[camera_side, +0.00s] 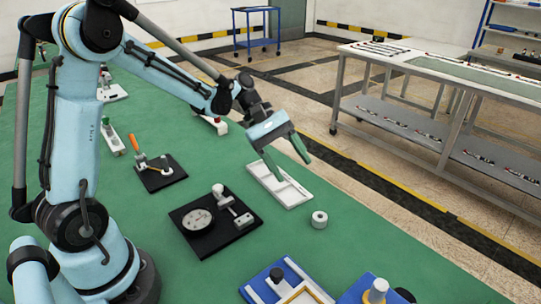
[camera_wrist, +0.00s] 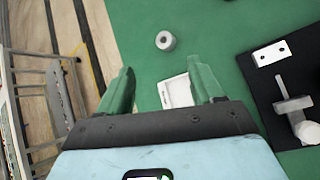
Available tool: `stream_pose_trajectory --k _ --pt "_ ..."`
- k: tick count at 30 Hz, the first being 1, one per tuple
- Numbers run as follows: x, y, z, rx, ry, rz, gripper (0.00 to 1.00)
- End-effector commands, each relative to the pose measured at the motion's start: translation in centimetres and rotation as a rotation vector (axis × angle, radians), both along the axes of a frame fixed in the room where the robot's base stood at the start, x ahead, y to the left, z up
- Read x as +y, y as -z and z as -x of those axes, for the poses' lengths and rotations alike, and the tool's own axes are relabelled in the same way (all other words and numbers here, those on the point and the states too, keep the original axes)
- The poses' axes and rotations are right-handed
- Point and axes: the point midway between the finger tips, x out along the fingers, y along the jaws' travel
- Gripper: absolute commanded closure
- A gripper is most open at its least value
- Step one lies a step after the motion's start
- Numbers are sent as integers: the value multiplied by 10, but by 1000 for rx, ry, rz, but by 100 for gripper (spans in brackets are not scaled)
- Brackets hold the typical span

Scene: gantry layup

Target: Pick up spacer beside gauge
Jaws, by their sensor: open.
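The spacer (camera_side: 319,219) is a small pale grey ring with a central hole. It lies on the green table near the right edge, to the right of the gauge. The gauge (camera_side: 198,219) has a round dial and is mounted on a black base plate. In the wrist view the spacer (camera_wrist: 165,41) lies beyond the fingertips, and part of the black gauge base (camera_wrist: 262,85) shows at right. My gripper (camera_side: 287,160) has green fingers, spread apart and empty, above the white tray and apart from the spacer. Both fingers also show in the wrist view (camera_wrist: 162,80).
A white tray (camera_side: 297,196) lies under my gripper. A black plate with an orange-handled clamp (camera_side: 158,178) is at left. Blue fixtures (camera_side: 262,284) stand at the front. The green table (camera_side: 270,237) is bare around the spacer. A grey workbench (camera_side: 455,125) stands across the floor.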

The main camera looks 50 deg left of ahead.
Motion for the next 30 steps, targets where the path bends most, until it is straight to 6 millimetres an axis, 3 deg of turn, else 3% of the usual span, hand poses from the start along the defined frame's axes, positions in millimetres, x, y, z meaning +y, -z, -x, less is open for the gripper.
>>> stream_pose_trajectory --k 6,17,20,30 --pt "16 29 -15 210 -89 228 34" --pt "33 60 -11 407 -118 418 34" --pt "28 64 -10 418 -117 424 34" --pt "-21 83 -10 416 -116 423 34"
